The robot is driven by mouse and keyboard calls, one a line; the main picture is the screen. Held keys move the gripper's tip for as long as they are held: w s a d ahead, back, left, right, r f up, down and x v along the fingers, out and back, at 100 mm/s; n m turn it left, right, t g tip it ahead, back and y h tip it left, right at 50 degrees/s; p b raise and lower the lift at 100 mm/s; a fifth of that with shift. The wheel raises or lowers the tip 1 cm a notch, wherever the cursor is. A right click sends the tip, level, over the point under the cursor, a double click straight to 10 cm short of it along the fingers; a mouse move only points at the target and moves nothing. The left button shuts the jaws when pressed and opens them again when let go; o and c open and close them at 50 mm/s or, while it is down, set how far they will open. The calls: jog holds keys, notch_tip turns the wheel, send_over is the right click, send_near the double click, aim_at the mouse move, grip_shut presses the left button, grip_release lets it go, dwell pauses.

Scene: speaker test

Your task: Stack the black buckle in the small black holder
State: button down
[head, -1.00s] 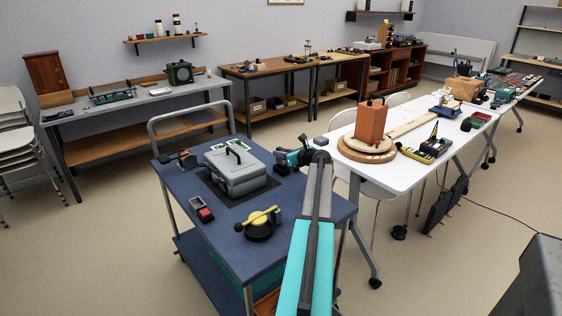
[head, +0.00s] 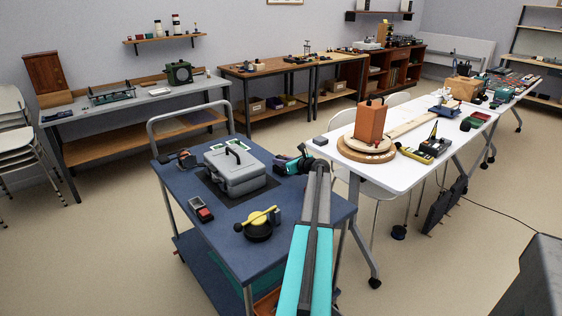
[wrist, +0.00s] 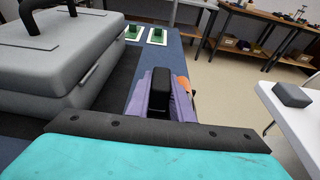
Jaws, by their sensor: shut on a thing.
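In the wrist view a small black block-shaped piece, seemingly the black buckle (wrist: 161,88), sits between the two purple fingers of my gripper (wrist: 161,100). My gripper is shut on it; the buckle's lower part is hard to make out. In the head view my gripper (head: 284,166) is over the far right part of the blue trolley top, right of the grey case. The buckle is too small to tell there. I cannot tell for sure which thing is the small black holder. A small dark tray-like piece (head: 194,202) lies at the trolley's left front.
The grey case (head: 236,172) with a black handle stands close left of my gripper. A red-and-black piece (head: 205,214) and a yellow-and-black tool (head: 258,223) lie on the trolley (head: 215,243). A dark grey block (head: 320,140) lies on the white table's corner (head: 345,120).

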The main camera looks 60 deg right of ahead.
jog(key=shift+f, duration=0.2)
jog(key=c, duration=1.6)
grip_release()
jog(key=shift+o, duration=0.2)
jog(key=shift+s+r, duration=0.1)
jog(key=shift+r, duration=0.3)
jog(key=v, duration=1.1)
jog(key=shift+s, duration=0.4)
jog(key=shift+a+r, duration=0.1)
jog(key=shift+r, duration=0.05)
